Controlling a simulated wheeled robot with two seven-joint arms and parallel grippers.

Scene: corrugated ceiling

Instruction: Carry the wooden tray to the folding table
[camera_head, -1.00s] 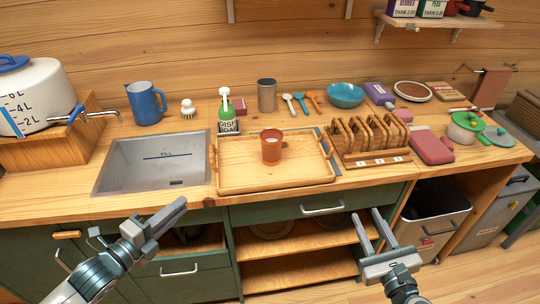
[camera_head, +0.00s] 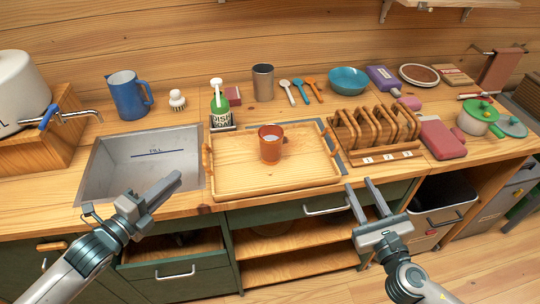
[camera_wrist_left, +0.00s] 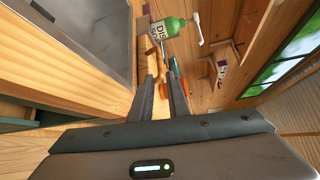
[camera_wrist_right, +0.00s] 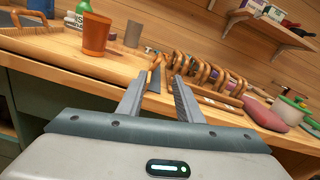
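The wooden tray (camera_head: 235,180) lies flat on the counter between the sink and the toast rack, with a looped handle at each short end. An orange-brown cup (camera_head: 270,146) stands upright on it. My left gripper (camera_head: 172,186) is in front of the sink, left of the tray and apart from it; its fingers are parted and empty in the left wrist view (camera_wrist_left: 163,88). My right gripper (camera_head: 360,188) is open and empty in front of the counter, below the tray's right end and apart from it. The folding table is not in view.
The soap bottle (camera_head: 220,108) stands behind the tray's left end. The wooden rack (camera_head: 376,139) is close to its right end. The sink (camera_head: 140,165) is on the left. Below the counter are a drawer (camera_head: 170,262) standing open and shelves (camera_head: 300,262).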

